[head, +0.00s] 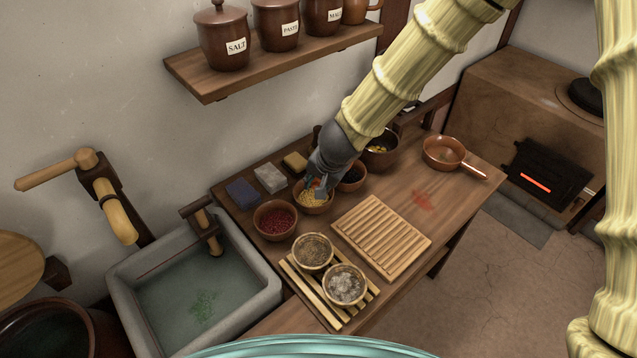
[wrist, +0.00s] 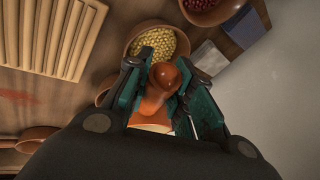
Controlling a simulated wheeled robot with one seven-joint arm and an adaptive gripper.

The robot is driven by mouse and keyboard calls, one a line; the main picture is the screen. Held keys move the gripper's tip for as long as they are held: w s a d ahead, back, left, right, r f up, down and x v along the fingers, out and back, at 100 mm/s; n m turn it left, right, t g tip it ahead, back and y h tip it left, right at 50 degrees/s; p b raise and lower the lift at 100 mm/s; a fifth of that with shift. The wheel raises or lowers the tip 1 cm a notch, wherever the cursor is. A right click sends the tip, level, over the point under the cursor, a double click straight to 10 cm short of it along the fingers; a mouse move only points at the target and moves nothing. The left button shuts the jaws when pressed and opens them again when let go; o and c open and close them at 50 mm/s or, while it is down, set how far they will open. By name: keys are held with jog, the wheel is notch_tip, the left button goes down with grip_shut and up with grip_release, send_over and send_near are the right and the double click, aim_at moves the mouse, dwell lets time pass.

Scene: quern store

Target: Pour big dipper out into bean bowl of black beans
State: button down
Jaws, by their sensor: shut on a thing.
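My gripper (head: 316,187) is over the bowl of yellow beans (head: 314,204). In the wrist view my gripper (wrist: 156,80) is shut on an orange-brown piece with a rounded knob, which looks like the big dipper (wrist: 157,100). The dipper's far end is hidden by my gripper, so I cannot tell what it holds. The yellow beans bowl also shows beyond the fingertips in the wrist view (wrist: 131,47). The bean bowl of black beans (head: 352,178) stands just right of the yellow one, partly behind my gripper in the head view.
A bowl of red beans (head: 275,219) stands left of the yellow one. Blue, grey and yellow blocks line the wall. A slatted board (head: 381,237), a rack with two bowls, a dark pot (head: 381,149) and a pan (head: 443,152) surround. A sink (head: 262,297) is at left.

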jog(key=shift+r+y, duration=0.4)
jog(key=shift+r, duration=0.15)
jog(key=shift+w+d+r+m+g+y+p, duration=0.2)
jog(key=shift+d+r+g+y+p, duration=0.15)
jog(key=shift+r+y+p, duration=0.3)
jog(key=shift+w+d+r+m+g+y+p, duration=0.2)
jog(key=shift+d+r+g+y+p, duration=0.15)
jog(key=shift+r+y+p, duration=0.3)
dwell(0.6)
jog(key=shift+w+d+r+m+g+y+p, duration=0.2)
jog(key=shift+d+r+y+p, duration=0.3)
jog(key=shift+p, duration=1.1)
jog(key=shift+w+d+r+m+g+y+p, duration=0.1)
jog(key=shift+d+r+g+y+p, duration=0.4)
jog(key=shift+p, duration=1.1)
dwell(0.6)
jog(key=shift+w+d+r+y+p, duration=0.2)
jog(key=shift+r+y+p, duration=0.3)
jog(key=shift+p, duration=0.25)
jog(key=shift+w+d+r+y+p, duration=0.1)
jog(key=shift+d+r+y+p, duration=0.1)
jog(key=shift+r+y+p, duration=0.4)
dwell(0.4)
